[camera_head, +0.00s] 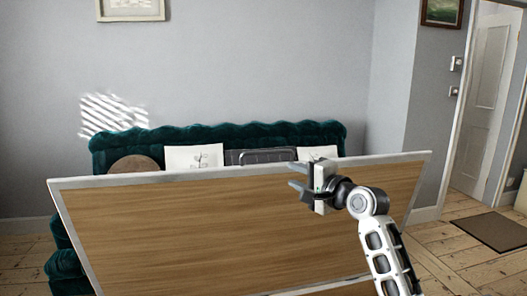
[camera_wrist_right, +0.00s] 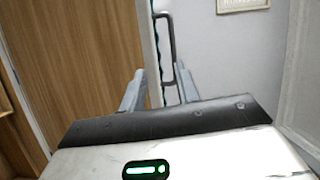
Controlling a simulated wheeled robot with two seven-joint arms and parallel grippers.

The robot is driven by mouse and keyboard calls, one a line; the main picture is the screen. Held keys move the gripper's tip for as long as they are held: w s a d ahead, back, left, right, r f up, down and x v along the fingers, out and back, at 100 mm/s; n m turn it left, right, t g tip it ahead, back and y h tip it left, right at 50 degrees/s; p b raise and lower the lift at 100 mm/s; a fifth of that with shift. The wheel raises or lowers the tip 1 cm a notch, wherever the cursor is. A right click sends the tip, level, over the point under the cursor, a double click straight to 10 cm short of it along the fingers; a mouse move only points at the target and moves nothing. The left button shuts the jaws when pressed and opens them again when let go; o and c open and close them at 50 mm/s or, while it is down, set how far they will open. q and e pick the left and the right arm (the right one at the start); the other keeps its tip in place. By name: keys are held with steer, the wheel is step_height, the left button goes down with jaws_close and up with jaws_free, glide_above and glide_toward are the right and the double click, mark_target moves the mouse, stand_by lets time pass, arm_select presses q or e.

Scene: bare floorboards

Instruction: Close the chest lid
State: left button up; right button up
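The chest lid (camera_head: 230,225) stands raised, a wide wood-brown panel with a pale grey rim, its inner face toward me. A grey bar handle (camera_head: 266,152) shows just above the lid's top edge. My right gripper (camera_head: 296,177) is in front of the lid's upper right part, fingers pointing left. In the right wrist view the lid (camera_wrist_right: 75,60) fills the left side. The handle (camera_wrist_right: 171,40) shows there beyond the fingers. The right gripper (camera_wrist_right: 161,88) is open, with nothing seen held between its fingers. The chest body is mostly out of view. My left gripper is not in view.
A dark green sofa (camera_head: 215,135) with cushions stands behind the lid, against a grey wall. A doorway with a white door (camera_head: 487,105) and a brown mat (camera_head: 492,231) are at the right. Bare floorboards (camera_head: 450,255) lie open at the right.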

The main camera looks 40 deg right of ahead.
mark_target(263, 153)
steer(key=shift+m, duration=0.5)
steer(key=w+d, duration=0.1)
steer(key=w, duration=0.4)
steer(key=w+r+p, duration=0.1)
steer(key=w, duration=0.4)
steer(key=w+d, duration=0.1)
steer(key=w, duration=0.4)
steer(key=shift+w+d+r+p, duration=0.25)
steer(key=shift+d+r+p, duration=0.1)
steer(key=shift+p, duration=0.05)
jaws_close()
steer(key=shift+f, duration=0.1)
